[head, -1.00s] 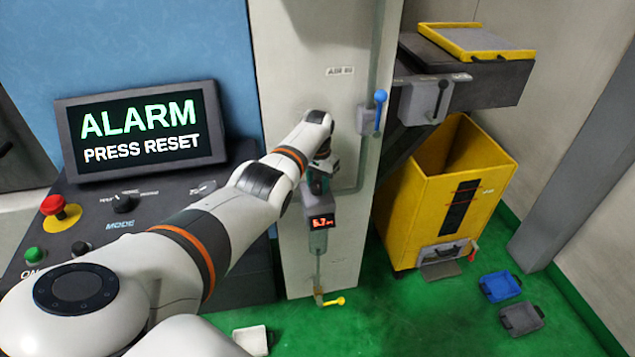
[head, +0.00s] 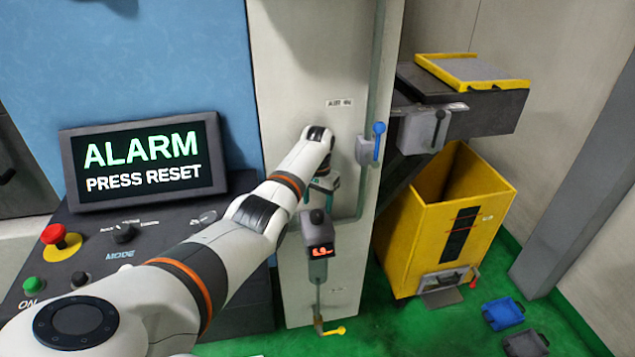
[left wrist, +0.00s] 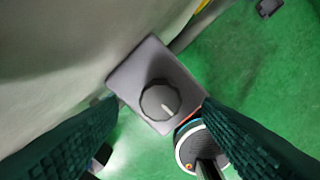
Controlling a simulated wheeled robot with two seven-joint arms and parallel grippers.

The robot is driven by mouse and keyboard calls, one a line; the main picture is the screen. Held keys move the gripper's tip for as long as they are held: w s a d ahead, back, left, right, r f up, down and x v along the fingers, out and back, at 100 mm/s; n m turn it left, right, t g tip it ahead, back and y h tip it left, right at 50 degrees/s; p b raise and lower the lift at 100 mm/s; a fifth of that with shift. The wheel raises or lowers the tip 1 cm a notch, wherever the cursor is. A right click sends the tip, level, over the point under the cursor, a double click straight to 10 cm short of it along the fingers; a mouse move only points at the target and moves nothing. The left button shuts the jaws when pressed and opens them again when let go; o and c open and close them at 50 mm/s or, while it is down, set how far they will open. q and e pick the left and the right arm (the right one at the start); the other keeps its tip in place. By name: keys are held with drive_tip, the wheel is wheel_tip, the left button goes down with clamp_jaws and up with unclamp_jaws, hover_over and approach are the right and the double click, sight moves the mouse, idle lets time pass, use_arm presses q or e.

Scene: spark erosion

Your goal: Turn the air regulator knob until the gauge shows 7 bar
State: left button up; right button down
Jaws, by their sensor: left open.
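The air regulator (head: 320,245) is a grey block on the pale column, with a dark round knob (head: 317,217) on top. Its small dark gauge display (head: 320,252) shows red digits that look like 6.9, though they are blurred. My left gripper (head: 322,187) is open just above the knob. In the left wrist view the grey knob (left wrist: 161,100) with a white pointer mark sits on the square block (left wrist: 140,75). Both dark green fingers stand apart on either side of it, with no contact visible. My right gripper is not in view.
A blue-handled valve (head: 379,142) is on the column's right edge, and a yellow lever (head: 333,331) is below the regulator. An alarm screen (head: 143,195) and control panel stand left. A yellow bin (head: 430,220) stands right on green floor.

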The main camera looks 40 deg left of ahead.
sight(318, 213)
use_arm(q)
wheel_tip(318, 213, up, 8)
drive_tip(key=b, duration=0.1)
drive_tip(key=shift+f, duration=0.15)
